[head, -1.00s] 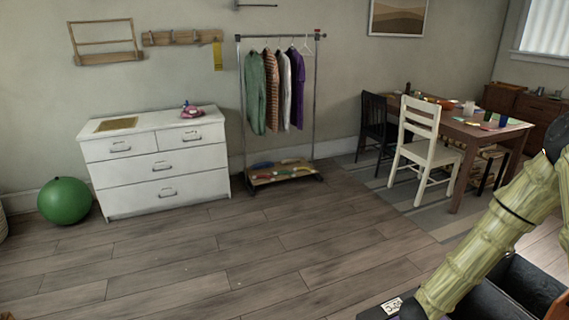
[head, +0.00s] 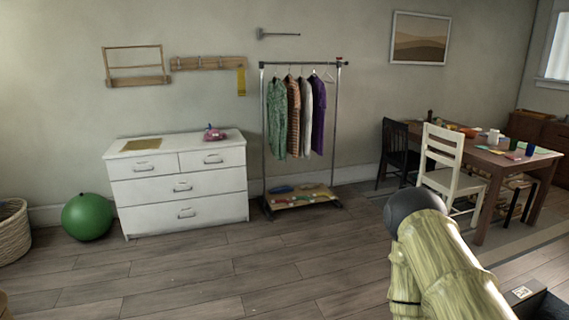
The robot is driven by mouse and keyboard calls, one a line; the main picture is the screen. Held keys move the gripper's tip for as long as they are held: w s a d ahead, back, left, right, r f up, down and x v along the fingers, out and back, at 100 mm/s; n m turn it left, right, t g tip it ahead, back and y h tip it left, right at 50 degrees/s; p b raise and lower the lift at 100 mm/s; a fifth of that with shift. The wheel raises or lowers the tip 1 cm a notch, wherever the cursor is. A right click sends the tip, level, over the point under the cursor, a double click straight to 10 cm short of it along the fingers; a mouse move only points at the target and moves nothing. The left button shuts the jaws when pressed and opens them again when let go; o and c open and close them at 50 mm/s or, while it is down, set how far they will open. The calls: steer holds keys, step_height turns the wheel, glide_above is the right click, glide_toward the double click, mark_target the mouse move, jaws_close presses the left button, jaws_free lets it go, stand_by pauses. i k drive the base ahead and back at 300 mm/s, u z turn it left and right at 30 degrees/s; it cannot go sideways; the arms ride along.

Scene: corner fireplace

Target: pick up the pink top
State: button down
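A small pink object with a blue-purple part (head: 214,134), which looks like the pink top, sits on the right part of the top of the white dresser (head: 182,208). It is small in the picture, and its exact shape is hard to tell. My arm shows at the lower right, well apart from the dresser. My gripper is not in view.
A green ball (head: 87,216) and a woven basket (head: 13,232) stand left of the dresser. A clothes rack (head: 335,125) stands to its right. A white chair (head: 440,165) and a table (head: 485,160) are further right. The wooden floor (head: 230,270) before the dresser is clear.

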mark_target(213, 134)
steer(key=u, duration=0.45)
steer(key=k, duration=0.6)
steer(key=u, duration=0.75)
steer(key=i, duration=3.25)
steer(key=z, duration=0.35)
steer(key=i, duration=1.65)
steer(key=z, duration=0.6)
steer(key=i, duration=1.95)
steer(key=z, duration=0.3)
